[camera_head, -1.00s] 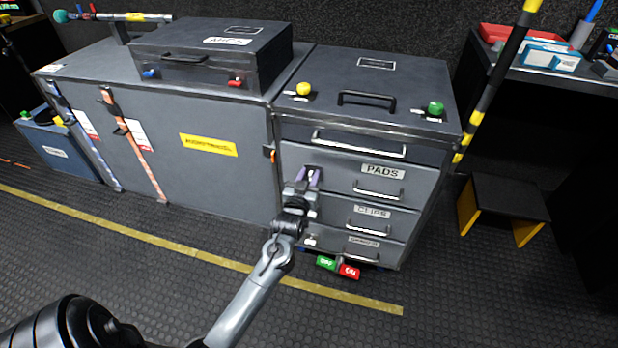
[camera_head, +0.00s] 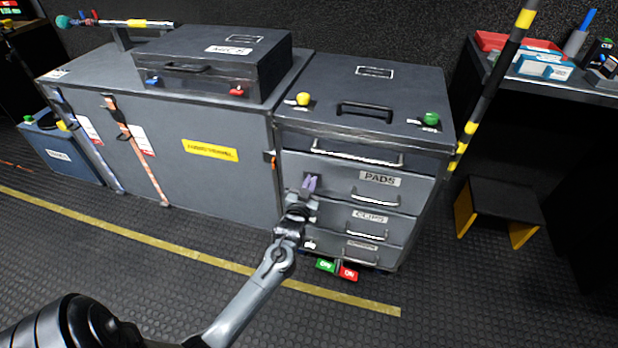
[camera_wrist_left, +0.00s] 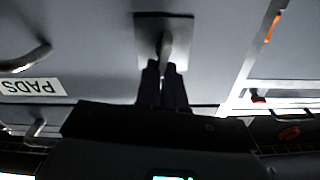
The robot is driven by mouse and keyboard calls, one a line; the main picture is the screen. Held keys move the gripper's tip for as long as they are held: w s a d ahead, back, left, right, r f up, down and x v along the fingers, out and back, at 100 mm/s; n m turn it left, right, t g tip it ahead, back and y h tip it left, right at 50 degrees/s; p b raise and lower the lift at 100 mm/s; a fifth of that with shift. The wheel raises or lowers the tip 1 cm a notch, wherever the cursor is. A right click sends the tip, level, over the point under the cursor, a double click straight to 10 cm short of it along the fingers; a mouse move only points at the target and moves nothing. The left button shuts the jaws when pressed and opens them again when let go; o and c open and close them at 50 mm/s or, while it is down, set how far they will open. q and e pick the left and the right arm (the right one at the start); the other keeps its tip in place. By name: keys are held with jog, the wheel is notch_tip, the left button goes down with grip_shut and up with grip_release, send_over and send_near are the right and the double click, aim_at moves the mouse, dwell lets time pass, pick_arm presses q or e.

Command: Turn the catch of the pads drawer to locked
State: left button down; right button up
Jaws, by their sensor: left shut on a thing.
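The pads drawer (camera_head: 335,174) is the grey drawer with the white PADS label, just below the top drawer of the right cabinet; it looks shut. Its label shows upside down in the left wrist view (camera_wrist_left: 33,87). My right gripper is not in view.
The clips drawer (camera_head: 340,214) and another drawer lie below. A large grey case (camera_head: 200,175) stands close on the left. A black stool (camera_head: 500,205) stands right, with floor between.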

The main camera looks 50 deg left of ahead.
pick_arm(q)
jog(key=shift+w+d+f+m+p, duration=0.15)
jog(key=shift+f+m+p, duration=0.25)
jog(key=shift+m+p, duration=1.95)
jog(key=shift+w+d+f+m+p, duration=0.15)
jog(key=shift+f+m+p, duration=0.25)
jog(key=shift+m+p, duration=1.95)
jog(key=shift+w+d+f+m+p, duration=0.1)
jog(key=shift+d+f+m+p, duration=0.25)
jog(key=shift+m+p, duration=2)
jog(key=shift+a+f+m+b, duration=0.1)
jog(key=shift+m+b, duration=0.6)
jog(key=shift+m, duration=0.25)
jog(key=c, duration=1.3)
grip_release()
jog(key=shift+o, duration=0.3)
jog(key=shift+s+a, duration=0.15)
